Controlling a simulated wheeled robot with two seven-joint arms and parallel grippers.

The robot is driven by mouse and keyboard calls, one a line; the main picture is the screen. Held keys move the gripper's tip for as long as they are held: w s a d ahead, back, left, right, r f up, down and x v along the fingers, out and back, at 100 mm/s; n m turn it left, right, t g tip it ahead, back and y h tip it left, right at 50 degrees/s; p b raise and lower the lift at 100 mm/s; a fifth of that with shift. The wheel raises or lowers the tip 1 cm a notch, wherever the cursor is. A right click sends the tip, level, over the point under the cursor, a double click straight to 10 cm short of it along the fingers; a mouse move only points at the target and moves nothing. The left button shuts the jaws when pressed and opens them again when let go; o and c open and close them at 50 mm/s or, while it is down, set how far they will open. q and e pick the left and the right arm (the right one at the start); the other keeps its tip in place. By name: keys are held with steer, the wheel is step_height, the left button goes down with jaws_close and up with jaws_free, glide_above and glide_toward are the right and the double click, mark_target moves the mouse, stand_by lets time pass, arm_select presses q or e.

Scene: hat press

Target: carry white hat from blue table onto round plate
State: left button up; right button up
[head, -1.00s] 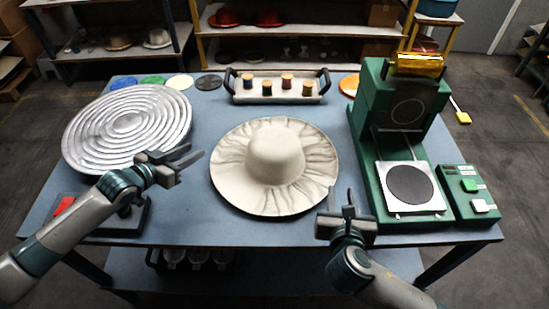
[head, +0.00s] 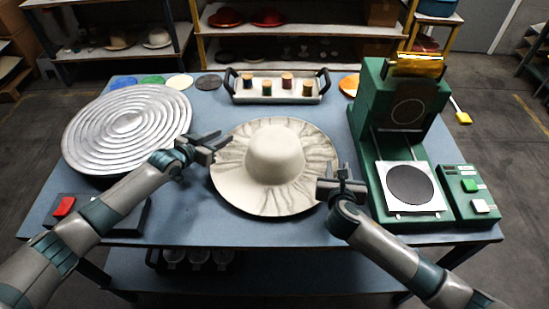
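The white hat (head: 274,158), wide-brimmed with a rounded crown, lies crown up on the blue table (head: 270,231). A large silver round plate (head: 120,128) with concentric rings stands at the table's left. My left gripper (head: 218,143) is open at the left edge of the brim; whether it touches is unclear. My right gripper (head: 338,172) is open at the brim's right edge and hides a little of it. Neither gripper visibly holds the hat.
A green press (head: 395,105) with a dark round pad stands at the right, beside a control box (head: 469,192). A tray with spools (head: 279,99) stands behind the hat. A red-button box (head: 66,206) sits at the front left.

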arm_select(q)
steer(key=shift+w+d+f, duration=0.1)
steer(key=shift+w, duration=0.1)
arm_select(e)
steer(key=shift+w, duration=0.25)
arm_select(q)
steer(key=shift+c, duration=0.3)
arm_select(e)
steer(key=shift+c, duration=0.3)
arm_select(q)
jaws_close()
arm_select(e)
jaws_close()
arm_select(q)
steer(key=shift+r, duration=0.2)
arm_select(e)
steer(key=shift+r, duration=0.1)
